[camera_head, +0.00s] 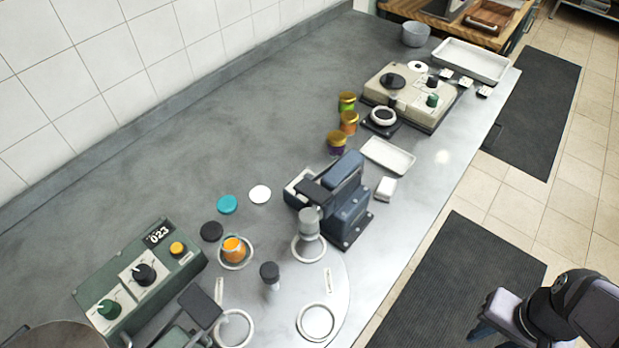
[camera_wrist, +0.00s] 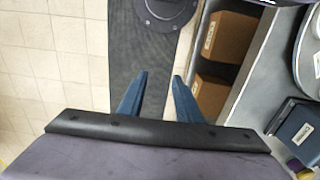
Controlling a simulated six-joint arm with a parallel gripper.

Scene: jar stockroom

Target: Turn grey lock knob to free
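A dark grey knob (camera_head: 269,270) stands on a short pale stem on the round metal plate (camera_head: 274,310) at the front of the counter. It is the likeliest lock knob, but I cannot read its marking or tell its setting. A lighter grey cylinder (camera_head: 309,220) sits under the blue press (camera_head: 346,200) beside it. My gripper (camera_wrist: 160,85) is open and empty in the wrist view, its two blue fingers apart above the floor mat. It is off the counter's front edge, well away from the knob. In the head view it shows only partly at the lower right.
A green control box (camera_head: 150,280) with knobs and a yellow button stands left of the plate. A cream machine (camera_head: 412,95) stands farther back. Brown boxes (camera_wrist: 227,37) lie below the counter. The counter's back left is clear.

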